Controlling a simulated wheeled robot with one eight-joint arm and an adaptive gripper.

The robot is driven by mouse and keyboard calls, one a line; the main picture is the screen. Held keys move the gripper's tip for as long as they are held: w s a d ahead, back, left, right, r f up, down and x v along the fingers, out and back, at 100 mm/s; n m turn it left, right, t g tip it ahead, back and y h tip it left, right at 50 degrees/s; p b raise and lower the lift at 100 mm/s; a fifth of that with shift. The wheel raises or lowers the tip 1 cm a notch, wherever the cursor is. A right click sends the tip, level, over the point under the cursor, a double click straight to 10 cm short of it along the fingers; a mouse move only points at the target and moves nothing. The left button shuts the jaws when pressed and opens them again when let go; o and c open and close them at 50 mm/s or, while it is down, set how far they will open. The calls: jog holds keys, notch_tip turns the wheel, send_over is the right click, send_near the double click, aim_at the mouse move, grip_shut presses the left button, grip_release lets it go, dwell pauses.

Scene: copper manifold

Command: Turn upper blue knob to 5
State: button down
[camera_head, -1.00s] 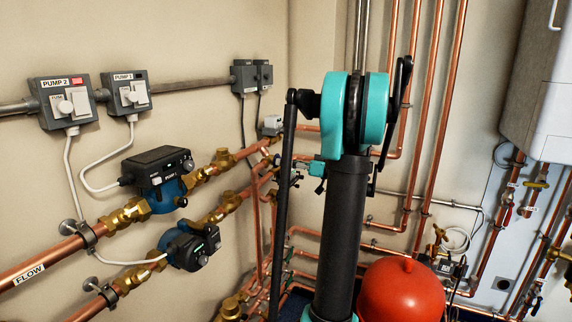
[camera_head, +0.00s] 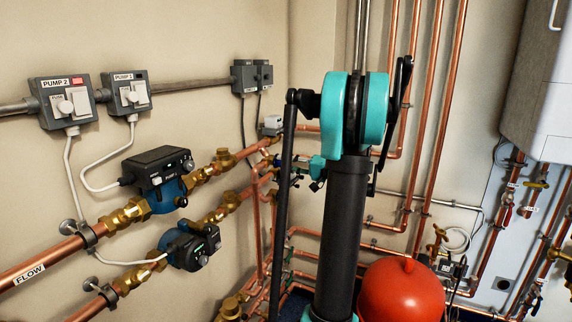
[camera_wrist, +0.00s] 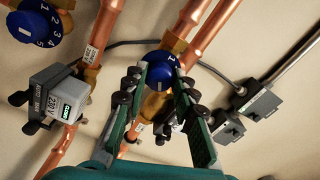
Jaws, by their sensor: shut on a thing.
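In the wrist view, a blue knob (camera_wrist: 160,72) on a brass valve sits between the two fingers of my gripper (camera_wrist: 158,77). The fingers are shut on the knob from both sides. A white "1" shows near the knob's top edge; its other marks are hidden or too small to read. A second blue knob (camera_wrist: 35,28), with white numbers including 1 to 5, is at the upper left, apart from the gripper. In the head view, my gripper (camera_head: 292,169) is at the pipes by the corner, partly hidden by my arm.
A grey actuator box (camera_wrist: 67,103) with a 230 V label is left of the gripper in the wrist view. Grey switch boxes (camera_wrist: 258,103) are on the right. In the head view, two pumps (camera_head: 160,175) (camera_head: 190,245) are at left and a red vessel (camera_head: 402,292) is at lower right.

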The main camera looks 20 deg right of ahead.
jog(key=shift+m, duration=1.9)
jog(key=c, duration=1.2)
grip_release()
jog(key=shift+s+d, duration=0.1)
jog(key=shift+d, duration=0.05)
jog(key=v, duration=1.1)
jog(key=shift+s+d, duration=0.25)
jog(key=shift+s, duration=0.05)
